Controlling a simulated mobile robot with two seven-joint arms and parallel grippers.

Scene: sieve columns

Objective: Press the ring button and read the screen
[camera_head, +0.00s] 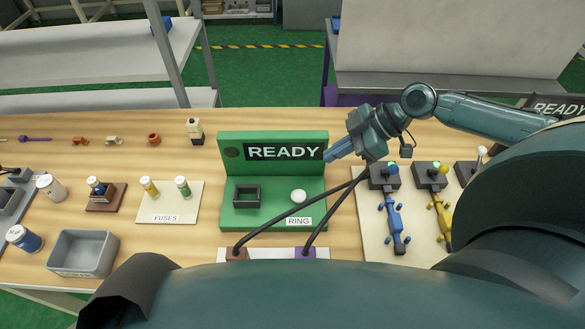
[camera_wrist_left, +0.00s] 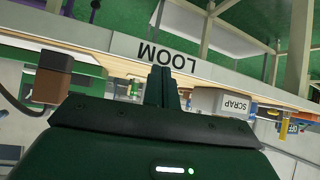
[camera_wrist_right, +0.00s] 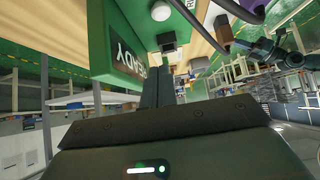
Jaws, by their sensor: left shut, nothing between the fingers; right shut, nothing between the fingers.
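A green device (camera_head: 229,181) stands on the table with an upright panel. Its black screen (camera_head: 283,151) reads READY. My right gripper (camera_head: 328,156) is shut and empty by the screen's right edge, apart from the button. The right wrist view shows the button (camera_wrist_right: 160,11) and part of the screen (camera_wrist_right: 128,60) beyond the shut fingers. My left gripper (camera_wrist_left: 163,75) is shut and empty; it shows only in the left wrist view.
Two dark cables run in front of the device to a brown block (camera_head: 237,254) and a purple block (camera_head: 305,253). A fuse board (camera_head: 168,217) and grey bin (camera_head: 84,252) stand at left. A pale board (camera_head: 375,238) with blue and yellow parts lies at right.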

